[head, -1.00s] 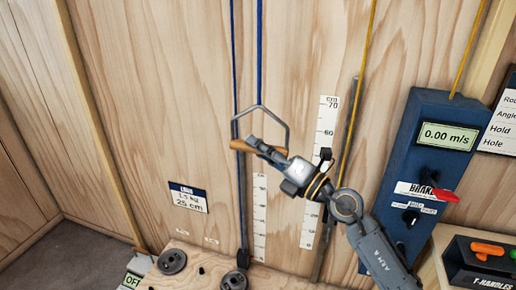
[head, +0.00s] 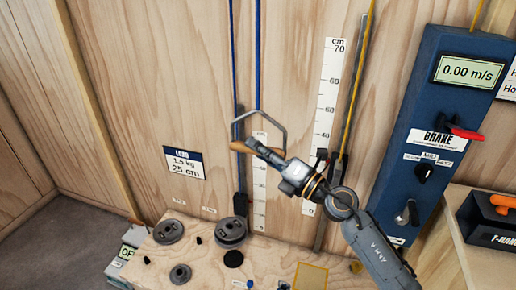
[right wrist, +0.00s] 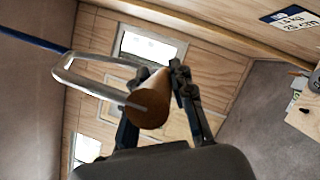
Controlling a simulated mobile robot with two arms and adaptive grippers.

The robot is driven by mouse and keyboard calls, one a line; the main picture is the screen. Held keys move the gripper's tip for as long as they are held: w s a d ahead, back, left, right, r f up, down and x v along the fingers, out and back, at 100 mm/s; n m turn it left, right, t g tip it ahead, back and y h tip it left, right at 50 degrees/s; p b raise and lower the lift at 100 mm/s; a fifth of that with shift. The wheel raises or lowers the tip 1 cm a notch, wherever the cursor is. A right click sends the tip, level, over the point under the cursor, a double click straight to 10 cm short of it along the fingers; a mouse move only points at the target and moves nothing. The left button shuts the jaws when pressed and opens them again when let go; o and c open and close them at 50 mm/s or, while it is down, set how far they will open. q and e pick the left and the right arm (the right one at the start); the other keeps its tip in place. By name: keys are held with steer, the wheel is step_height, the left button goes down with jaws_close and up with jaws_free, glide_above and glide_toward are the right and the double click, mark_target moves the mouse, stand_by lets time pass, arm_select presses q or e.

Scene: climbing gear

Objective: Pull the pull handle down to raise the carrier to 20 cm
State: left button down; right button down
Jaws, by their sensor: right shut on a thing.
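The pull handle (head: 241,146), a wooden bar in a metal bracket, hangs from a blue rope. My right gripper (head: 268,153) is shut on it; the wrist view shows the bar's round end (right wrist: 149,105) between the fingers. What looks like the carrier is a dark upright strip with grey discs (head: 232,231) at its foot, behind and below the handle, over the wooden base. A white scale (head: 259,190) stands beside it; its exact reading is too small to tell. My left gripper is not in view.
A taller cm scale (head: 332,80) stands to the right. The blue brake panel (head: 433,105) has a red lever and shows 0.00 m/s. A load card (head: 184,163) reads 25 cm. Loose discs (head: 168,231) lie on the base (head: 205,270). A T-handle box (head: 488,220) is at right.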

steer(key=shift+s+f, duration=0.1)
steer(key=shift+f, duration=0.55)
steer(key=c, duration=1.1)
jaws_free()
steer(key=shift+c, duration=0.2)
steer(key=shift+r, duration=0.15)
steer(key=shift+r, duration=0.1)
steer(key=v, duration=1.2)
steer(key=shift+d, duration=0.1)
